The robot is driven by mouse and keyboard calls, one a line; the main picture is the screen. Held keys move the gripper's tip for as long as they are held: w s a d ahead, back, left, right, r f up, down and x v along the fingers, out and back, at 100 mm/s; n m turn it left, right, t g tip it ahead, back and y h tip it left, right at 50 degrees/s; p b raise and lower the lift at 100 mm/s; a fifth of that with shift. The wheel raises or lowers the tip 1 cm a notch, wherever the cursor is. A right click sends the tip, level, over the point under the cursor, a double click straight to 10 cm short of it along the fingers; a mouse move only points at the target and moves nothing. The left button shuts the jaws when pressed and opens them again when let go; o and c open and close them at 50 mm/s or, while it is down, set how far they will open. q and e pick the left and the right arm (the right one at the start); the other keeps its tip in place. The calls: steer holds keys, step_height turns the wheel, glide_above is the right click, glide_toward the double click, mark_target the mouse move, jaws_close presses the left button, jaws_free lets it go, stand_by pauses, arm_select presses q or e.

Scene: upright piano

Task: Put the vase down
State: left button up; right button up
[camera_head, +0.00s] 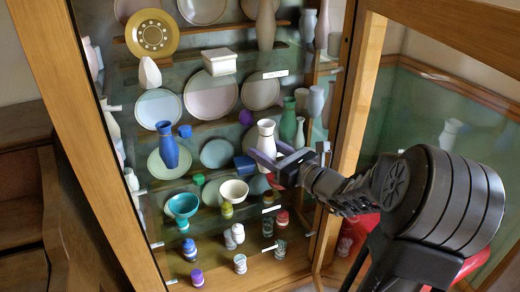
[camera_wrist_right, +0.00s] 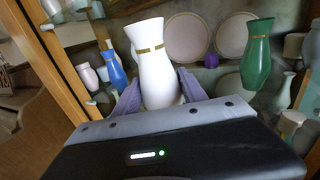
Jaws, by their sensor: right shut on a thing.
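The white vase (camera_head: 266,140) with a gold band stands upright in my right gripper (camera_head: 268,160), in front of a cabinet shelf. In the right wrist view the vase (camera_wrist_right: 156,62) rises between the two purple fingers of the gripper (camera_wrist_right: 158,90), which are shut on its lower body. Its base is hidden by the gripper, so I cannot tell whether it touches the shelf. My left gripper does not show in either view.
The open display cabinet (camera_head: 107,215) has glass shelves. A blue vase (camera_head: 167,146) stands to the left and a green vase (camera_head: 288,120) to the right. Plates, bowls (camera_head: 234,191) and small jars crowd the shelves. The open glass door (camera_head: 425,100) is on the right, near my arm.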

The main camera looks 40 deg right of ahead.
steer(key=w+a+f+n+y, duration=0.1)
steer(key=w+a, duration=0.3)
steer(key=a, duration=0.5)
steer(key=w+a+f+n+y, duration=0.1)
steer(key=w+a+f+y, duration=0.1)
steer(key=a, duration=0.7)
steer(key=w+a+f+n+y, duration=0.1)
steer(key=w+a, duration=0.4)
steer(key=a, duration=0.4)
steer(key=shift+w+a+f+g+y, duration=0.3)
steer(key=shift+w+a+f+g, duration=0.05)
steer(key=shift+a+g, duration=0.05)
